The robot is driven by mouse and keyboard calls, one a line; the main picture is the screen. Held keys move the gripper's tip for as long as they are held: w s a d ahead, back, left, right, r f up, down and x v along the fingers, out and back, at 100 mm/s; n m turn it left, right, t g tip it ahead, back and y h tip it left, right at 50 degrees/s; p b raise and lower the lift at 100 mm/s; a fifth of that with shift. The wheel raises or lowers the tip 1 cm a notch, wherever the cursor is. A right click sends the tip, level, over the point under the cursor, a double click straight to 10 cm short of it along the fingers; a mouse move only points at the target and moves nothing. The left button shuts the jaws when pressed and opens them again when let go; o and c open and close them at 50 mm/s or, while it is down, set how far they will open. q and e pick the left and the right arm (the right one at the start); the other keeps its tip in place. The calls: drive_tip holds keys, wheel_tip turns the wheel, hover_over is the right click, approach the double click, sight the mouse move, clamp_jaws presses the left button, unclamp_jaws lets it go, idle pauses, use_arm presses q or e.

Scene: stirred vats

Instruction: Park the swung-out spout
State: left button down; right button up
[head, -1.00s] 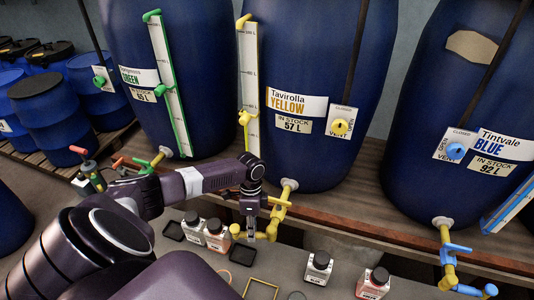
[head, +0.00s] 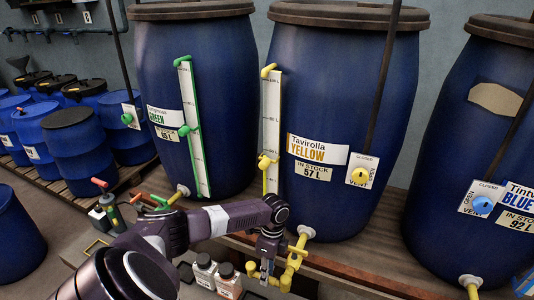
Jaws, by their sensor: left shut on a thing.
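The yellow spout (head: 289,275) hangs below the tap of the Tavirolla Yellow vat (head: 325,115), in front of the shelf edge. My left gripper (head: 267,269) points down and is shut on the spout on its left side. The fingers partly cover it, so its full angle is hard to tell. The tap pipe (head: 304,233) joins the vat low on its front. My right gripper is not in view.
The green vat (head: 190,80) stands left and the Tintvale Blue vat (head: 470,150) right, its tap (head: 470,283) at the bottom edge. Small bottles (head: 228,280) stand below, beside the gripper. Several blue drums (head: 77,140) stand at left.

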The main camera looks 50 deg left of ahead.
use_arm(q)
drive_tip(key=shift+w+a+r, duration=0.1)
drive_tip(key=c, duration=1.8)
unclamp_jaws()
drive_tip(key=shift+o, duration=0.2)
wheel_tip(320, 180, up, 12)
drive_tip(key=w, duration=0.2)
drive_tip(key=shift+a, duration=0.45)
drive_tip(key=shift+f, duration=0.25)
